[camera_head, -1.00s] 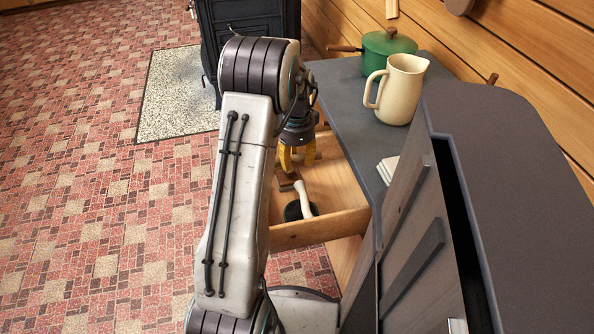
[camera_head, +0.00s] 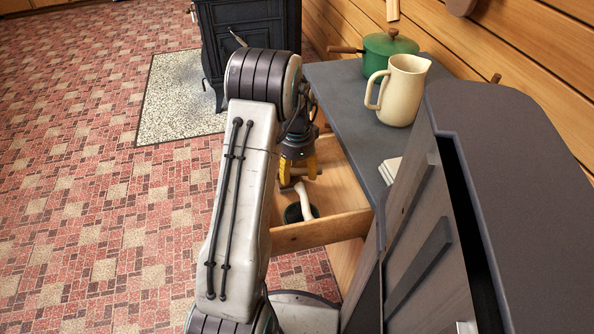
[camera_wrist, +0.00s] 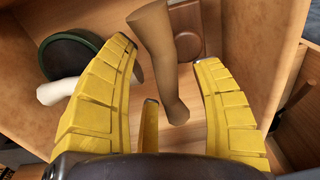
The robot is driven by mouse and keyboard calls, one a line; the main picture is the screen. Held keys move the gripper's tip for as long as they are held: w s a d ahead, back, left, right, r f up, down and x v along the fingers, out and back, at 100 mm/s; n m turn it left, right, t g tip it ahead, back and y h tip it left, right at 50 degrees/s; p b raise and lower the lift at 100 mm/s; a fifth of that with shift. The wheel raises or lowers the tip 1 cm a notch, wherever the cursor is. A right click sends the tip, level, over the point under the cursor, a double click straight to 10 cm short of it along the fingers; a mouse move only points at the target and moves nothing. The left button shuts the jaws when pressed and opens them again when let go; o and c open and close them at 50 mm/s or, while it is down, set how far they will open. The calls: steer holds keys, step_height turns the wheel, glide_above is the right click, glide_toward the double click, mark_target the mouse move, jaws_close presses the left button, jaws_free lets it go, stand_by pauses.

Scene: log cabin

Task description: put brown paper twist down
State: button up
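The brown paper twist (camera_wrist: 155,40) is a long tan-brown form that narrows and then flares to a rounded end. In the wrist view it lies between my yellow fingers, inside a wooden drawer (camera_head: 320,230). My gripper (camera_wrist: 168,68) is open around it, with a clear gap on the right finger's side. I cannot tell whether the left finger touches it. In the head view my gripper (camera_head: 298,178) points down into the open drawer, and its fingers mostly hide the twist.
A dark round item (camera_wrist: 70,52) with a white handle (camera_wrist: 55,92) lies beside the twist in the drawer. A brown square piece (camera_wrist: 187,22) lies there too. The drawer walls are close around. A cream jug (camera_head: 402,90) and green pot (camera_head: 385,50) stand on the grey counter (camera_head: 345,105).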

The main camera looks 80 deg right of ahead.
mark_target(297, 170)
steer(key=shift+o, duration=0.5)
steer(key=shift+r, duration=0.1)
steer(key=shift+r, duration=0.25)
step_height(297, 170, up, 12)
steer(key=p, duration=0.4)
steer(key=shift+p, duration=0.35)
steer(key=shift+a+f, duration=0.1)
